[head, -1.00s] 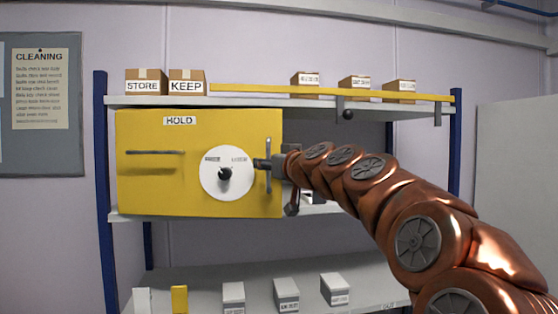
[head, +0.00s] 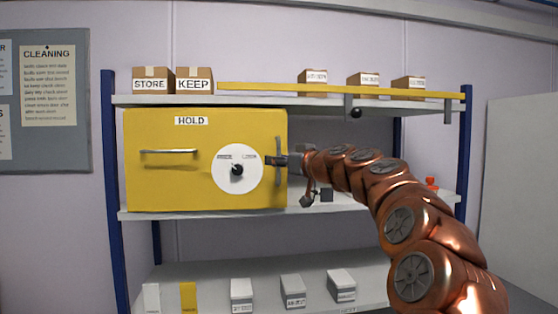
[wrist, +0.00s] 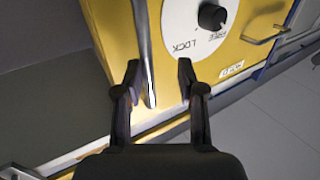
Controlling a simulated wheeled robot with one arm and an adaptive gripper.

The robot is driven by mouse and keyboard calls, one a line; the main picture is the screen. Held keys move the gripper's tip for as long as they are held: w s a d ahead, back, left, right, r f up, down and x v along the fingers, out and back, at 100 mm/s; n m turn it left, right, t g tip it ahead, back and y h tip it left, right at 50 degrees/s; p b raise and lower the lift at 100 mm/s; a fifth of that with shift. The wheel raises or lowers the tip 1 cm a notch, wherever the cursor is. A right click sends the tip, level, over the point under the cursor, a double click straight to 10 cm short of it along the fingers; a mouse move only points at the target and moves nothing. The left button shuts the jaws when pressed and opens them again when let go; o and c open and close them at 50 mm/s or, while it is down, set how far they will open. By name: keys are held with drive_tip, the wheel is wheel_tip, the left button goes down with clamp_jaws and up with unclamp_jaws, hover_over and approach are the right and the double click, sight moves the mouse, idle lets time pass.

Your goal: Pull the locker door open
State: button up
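The locker (head: 205,195) is a yellow box labelled HOLD on the middle shelf; its front looks shut. A white dial (head: 226,181) with a black knob is on the door; FREE and LOCK can be read on it in the wrist view (wrist: 178,22). A vertical bar handle (head: 278,146) is near the right edge, and a horizontal bar (head: 168,152) is at the left. My gripper (head: 272,161) is at the vertical handle. In the wrist view its open fingers (wrist: 158,72) stand either side of the handle (wrist: 143,45); a gap shows by the right finger.
Cartons marked STORE (head: 150,86) and KEEP (head: 194,86) stand on the top shelf, with a yellow rail (head: 260,88) to their right. Small boxes (head: 292,292) stand on the bottom shelf. A blue post (head: 111,200) is left of the locker. Bare floor shows in the wrist view.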

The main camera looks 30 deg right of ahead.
drive_tip(key=shift+s, duration=0.1)
drive_tip(key=s+d+b, duration=0.1)
drive_tip(key=s+b, duration=0.3)
drive_tip(key=s, duration=0.4)
drive_tip(key=shift+s+d, duration=0.2)
drive_tip(key=shift+s, duration=0.15)
idle(0.8)
drive_tip(key=shift+f+b, duration=0.15)
drive_tip(key=shift+b, duration=0.15)
idle(0.6)
